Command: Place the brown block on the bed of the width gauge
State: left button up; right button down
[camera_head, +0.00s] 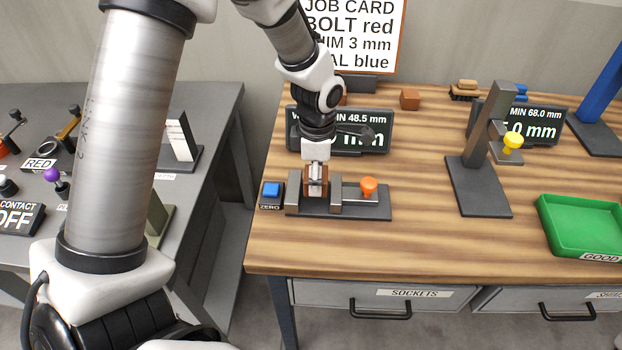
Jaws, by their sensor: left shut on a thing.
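The width gauge (360,211) stands near the front left of the wooden bench. It has a dark base, two grey upright jaws and an orange knob (368,186) on its right. My left gripper (316,180) points down between the jaws, shut on the brown block (309,188). The fingers hide part of the block. The block is low between the jaws, close over the bed; I cannot tell whether it touches the bed. My right gripper is out of view.
A blue ZERO button (271,190) sits left of the gauge. A display (375,132) stands behind it, with another brown block (410,99) further back. A grey stand with a yellow knob (513,140) and a green tray (575,245) are to the right. Bench between gauge and stand is clear.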

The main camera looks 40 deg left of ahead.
pick_arm(q)
jog(key=f, duration=0.1)
jog(key=f+b, duration=0.1)
jog(key=f, duration=0.1)
jog(key=shift+s+a+f, duration=0.1)
jog(key=shift+s, duration=0.1)
jog(key=shift+w+a+f, duration=0.1)
jog(key=shift+w+f, duration=0.1)
jog(key=shift+w+r, duration=0.1)
jog(key=shift+w, duration=0.1)
jog(key=shift+c, duration=0.7)
jog(key=shift+s, duration=0.25)
jog(key=o, duration=1.5)
jog(key=shift+w, duration=0.15)
